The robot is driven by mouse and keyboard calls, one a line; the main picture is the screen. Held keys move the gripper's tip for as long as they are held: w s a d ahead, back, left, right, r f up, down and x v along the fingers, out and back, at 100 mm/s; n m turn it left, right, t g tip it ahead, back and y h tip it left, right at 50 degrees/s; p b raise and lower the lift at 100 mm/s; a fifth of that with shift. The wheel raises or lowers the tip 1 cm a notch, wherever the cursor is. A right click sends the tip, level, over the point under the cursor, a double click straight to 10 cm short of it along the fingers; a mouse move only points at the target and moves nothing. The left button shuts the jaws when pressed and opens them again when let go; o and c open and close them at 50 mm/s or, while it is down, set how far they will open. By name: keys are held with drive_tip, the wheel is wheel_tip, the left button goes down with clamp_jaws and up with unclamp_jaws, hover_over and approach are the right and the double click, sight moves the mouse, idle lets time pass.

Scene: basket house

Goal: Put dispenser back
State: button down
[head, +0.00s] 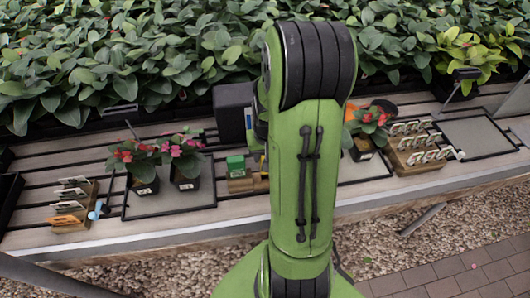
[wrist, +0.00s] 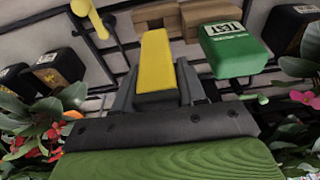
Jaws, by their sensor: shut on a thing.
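My gripper (wrist: 155,82) shows in the wrist view with its grey fingers on either side of a flat yellow object (wrist: 155,55). It is shut on this object, which may be the dispenser; I cannot tell for sure. A green box marked TEST (wrist: 234,50) lies just to the right of the held object in the wrist view; it also shows in the head view (head: 236,164), left of my arm.
A wooden block (wrist: 157,16) lies beyond the fingertips. A yellow-handled thing (wrist: 90,18) is at upper left. In the head view, potted red flowers (head: 140,160) stand left, and wooden racks with tags stand at left (head: 75,215) and right (head: 420,155). Gravel lies in front.

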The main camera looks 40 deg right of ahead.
idle(0.3)
drive_tip(key=shift+f+b, duration=1.2)
drive_tip(key=shift+f, duration=0.1)
drive_tip(key=shift+f+b, duration=1.1)
drive_tip(key=shift+f, duration=0.1)
drive_tip(key=shift+r, duration=0.1)
drive_tip(key=c, duration=0.6)
unclamp_jaws()
drive_tip(key=shift+o, duration=0.2)
